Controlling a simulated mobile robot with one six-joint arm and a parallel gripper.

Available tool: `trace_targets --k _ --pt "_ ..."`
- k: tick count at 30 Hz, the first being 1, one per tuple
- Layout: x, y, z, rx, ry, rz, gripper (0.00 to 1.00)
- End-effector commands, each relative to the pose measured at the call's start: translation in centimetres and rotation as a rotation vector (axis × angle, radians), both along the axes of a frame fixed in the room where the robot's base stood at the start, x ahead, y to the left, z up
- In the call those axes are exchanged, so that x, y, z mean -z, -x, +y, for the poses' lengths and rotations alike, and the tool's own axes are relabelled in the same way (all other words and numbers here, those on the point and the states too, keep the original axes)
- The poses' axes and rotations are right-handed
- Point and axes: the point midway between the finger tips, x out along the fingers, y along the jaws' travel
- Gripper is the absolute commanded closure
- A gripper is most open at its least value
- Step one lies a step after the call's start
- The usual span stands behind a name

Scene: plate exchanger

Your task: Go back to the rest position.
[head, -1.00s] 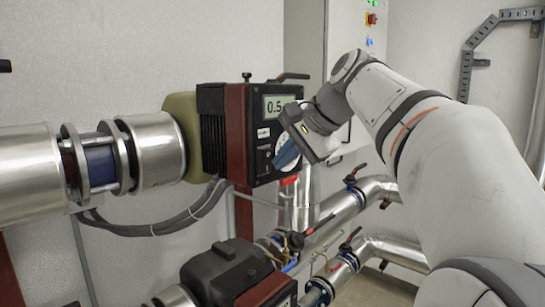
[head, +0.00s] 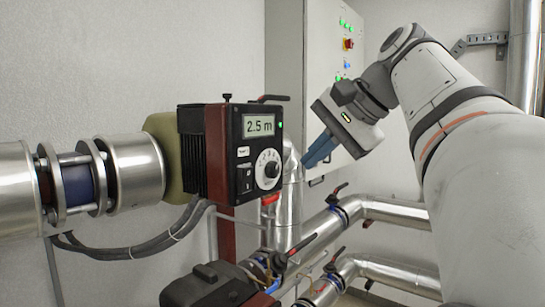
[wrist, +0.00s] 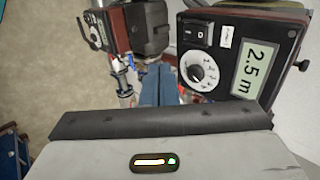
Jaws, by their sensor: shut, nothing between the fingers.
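My gripper (head: 314,158) is in the head view, to the right of the pump's control box (head: 247,190) and apart from it. Its blue fingers are together with nothing between them, pointing down and left. In the wrist view the shut fingers (wrist: 157,86) show beside the box, left of its dial. The black box has a white-faced dial (head: 268,170), also seen in the wrist view (wrist: 199,70), and a lit display (head: 260,126) reading 2.5 m. A small green light shows beside the display.
A pale cabinet (head: 290,60) with lit buttons stands behind my gripper. Insulated pipe (head: 140,168) runs left from the upper pump. Open floor shows in the wrist view (wrist: 45,65).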

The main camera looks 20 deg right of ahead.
Motion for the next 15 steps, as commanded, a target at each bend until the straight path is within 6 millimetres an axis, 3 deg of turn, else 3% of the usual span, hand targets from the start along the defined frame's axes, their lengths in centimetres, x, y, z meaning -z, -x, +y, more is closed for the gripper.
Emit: trace_targets --k 5,8,11,15 --pt "0.8 0.0 0.3 -0.006 0.01 0.006 1.0" --pt "3.2 0.0 1.0 -0.024 0.05 0.021 1.0" --pt "7.5 0.3 2.1 -0.067 0.127 0.046 1.0" --pt "15.0 1.9 3.7 -0.168 0.282 0.078 1.0"
